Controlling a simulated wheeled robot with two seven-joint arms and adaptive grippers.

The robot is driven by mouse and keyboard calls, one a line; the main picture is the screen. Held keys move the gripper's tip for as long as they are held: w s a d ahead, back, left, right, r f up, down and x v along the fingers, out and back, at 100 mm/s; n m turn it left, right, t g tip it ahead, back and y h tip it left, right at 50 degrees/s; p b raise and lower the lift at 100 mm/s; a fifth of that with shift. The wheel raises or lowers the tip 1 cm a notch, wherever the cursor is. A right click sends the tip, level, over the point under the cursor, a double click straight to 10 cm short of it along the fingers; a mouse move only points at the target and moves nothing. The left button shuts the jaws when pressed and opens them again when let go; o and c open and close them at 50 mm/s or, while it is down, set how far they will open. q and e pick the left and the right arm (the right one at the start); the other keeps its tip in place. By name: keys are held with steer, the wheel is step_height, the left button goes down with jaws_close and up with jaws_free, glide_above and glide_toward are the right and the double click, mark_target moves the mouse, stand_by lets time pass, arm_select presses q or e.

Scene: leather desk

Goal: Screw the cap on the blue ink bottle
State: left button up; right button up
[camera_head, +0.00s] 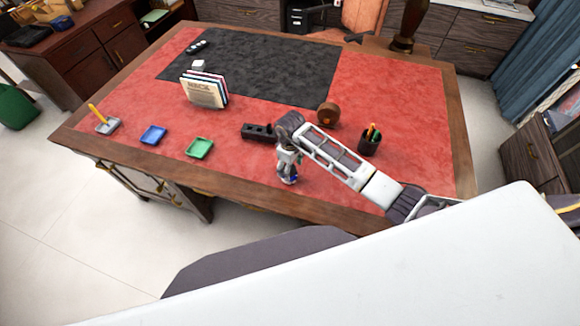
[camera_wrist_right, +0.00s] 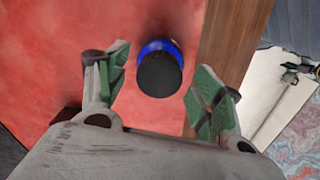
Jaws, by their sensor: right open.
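The blue ink bottle (camera_wrist_right: 157,47) stands on the red desk top, close to the wooden front edge. A dark round cap (camera_wrist_right: 159,76) shows on top of it; I cannot tell whether it is screwed tight. In the head view only a bit of blue from the bottle (camera_head: 290,180) shows under my right gripper (camera_head: 287,172). In the right wrist view my right gripper (camera_wrist_right: 162,84) is open, with its green-padded fingers on either side of the bottle and cap and apart from both. My left gripper is not in view.
A black block (camera_head: 257,132) and a brown round object (camera_head: 327,114) lie behind the gripper. A pen cup (camera_head: 369,142) stands to the right. Green (camera_head: 199,148) and blue (camera_head: 153,135) trays sit left. Red surface between the green tray and the gripper is clear.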

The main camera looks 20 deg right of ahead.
step_height(320, 180, up, 12)
stand_by(0.8)
steer(key=shift+s+f, duration=0.1)
stand_by(0.6)
